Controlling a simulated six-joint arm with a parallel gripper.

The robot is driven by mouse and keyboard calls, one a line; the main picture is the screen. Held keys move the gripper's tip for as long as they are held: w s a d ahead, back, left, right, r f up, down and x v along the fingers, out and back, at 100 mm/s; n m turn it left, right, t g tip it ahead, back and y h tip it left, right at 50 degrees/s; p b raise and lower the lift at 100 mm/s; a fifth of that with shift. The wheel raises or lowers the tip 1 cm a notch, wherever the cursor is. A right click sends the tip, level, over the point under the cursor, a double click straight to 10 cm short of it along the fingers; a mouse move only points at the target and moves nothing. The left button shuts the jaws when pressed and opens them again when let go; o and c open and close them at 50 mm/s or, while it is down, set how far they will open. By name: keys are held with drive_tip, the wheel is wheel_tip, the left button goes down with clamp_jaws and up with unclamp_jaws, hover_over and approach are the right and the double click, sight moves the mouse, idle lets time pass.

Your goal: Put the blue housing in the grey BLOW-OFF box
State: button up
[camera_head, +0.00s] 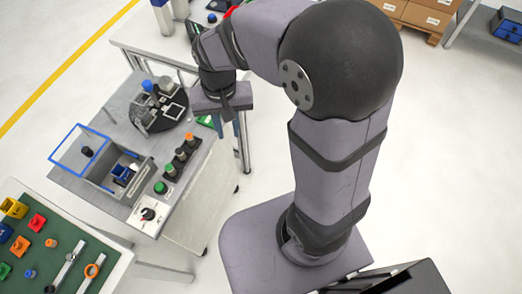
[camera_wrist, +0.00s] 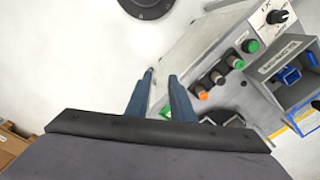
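The grey box (camera_head: 103,183) stands on the grey workbench with its blue-framed clear lid (camera_head: 72,150) swung open to the left. In the wrist view the box (camera_wrist: 281,56) carries a label that seems to read BLOW-OFF. A blue housing (camera_head: 122,172) is inside the box; it also shows in the wrist view (camera_wrist: 290,75). Another blue block (camera_head: 20,246) lies on the green mat at lower left. My gripper (camera_head: 242,140) is off the right edge of the bench, away from the box. In the wrist view its two blue fingers (camera_wrist: 160,85) are apart with nothing between them.
A row of coloured buttons (camera_head: 178,158) and a white knob panel (camera_head: 148,213) stand right of the box. A black round fixture (camera_head: 160,104) is at the bench's back. The green mat (camera_head: 50,262) holds several coloured parts. Open floor lies right of the bench.

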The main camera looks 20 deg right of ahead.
drive_tip(key=s+d+f+n, duration=0.2)
drive_tip(key=s+d, duration=0.5)
drive_tip(key=s, duration=0.1)
drive_tip(key=shift+s+f+n, duration=0.3)
drive_tip(key=shift+s+f, duration=0.1)
drive_tip(key=shift+o, duration=0.4)
idle(0.4)
